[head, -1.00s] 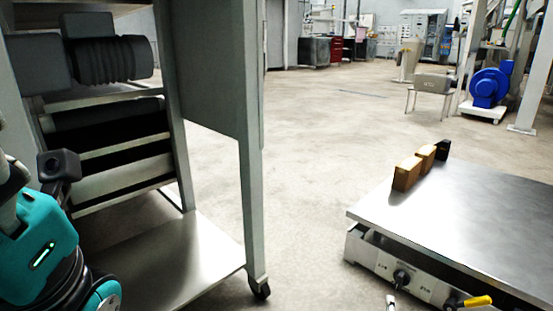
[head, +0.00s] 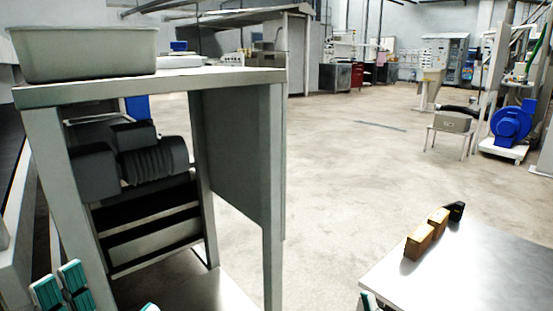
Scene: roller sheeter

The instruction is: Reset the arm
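Teal, ribbed finger-like parts, apparently of my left gripper (head: 61,287), show at the bottom left edge, in front of the metal machine stand. Another teal tip shows at the bottom edge to their right. Most of the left arm is out of frame, and I cannot tell how far the fingers are apart. A small pale and teal tip, perhaps of my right gripper (head: 367,301), shows at the bottom edge by the steel table's near corner. The rest of it is cut off. I see nothing held.
The metal stand (head: 274,180) with a grey bin (head: 85,54) on top fills the left. A steel table (head: 470,275) at the lower right carries two brown blocks (head: 419,241) (head: 438,221) and a black one (head: 455,211). Open floor (head: 335,190) lies between.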

